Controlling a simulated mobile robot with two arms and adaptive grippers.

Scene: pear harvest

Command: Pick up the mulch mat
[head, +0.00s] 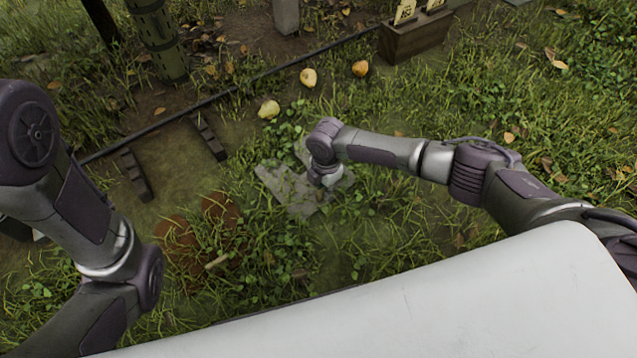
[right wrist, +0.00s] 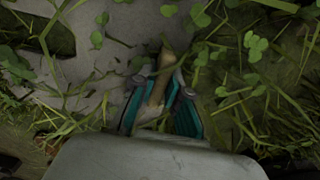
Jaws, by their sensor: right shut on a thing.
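A reddish-brown round patch (head: 205,228), which looks like the mulch mat, lies flat in the grass left of my right arm, partly covered by leaves. My right gripper (head: 326,180) points down over a pale grey slab (head: 282,190); its fingers are hard to make out in the head view. In the right wrist view, the teal-padded fingers of my right gripper (right wrist: 160,88) are closed around a narrow tan, stick-like piece (right wrist: 161,80). I cannot tell whether this piece belongs to the mat. My left arm shows at the left, but its gripper is out of view.
Several pears (head: 308,77) lie on the ground beyond my right arm. A dark hose (head: 250,80) crosses behind, with two dark slatted bars (head: 208,137) nearby. A wooden box with tags (head: 412,42) stands at the back. Grass and leafy weeds surround the slab.

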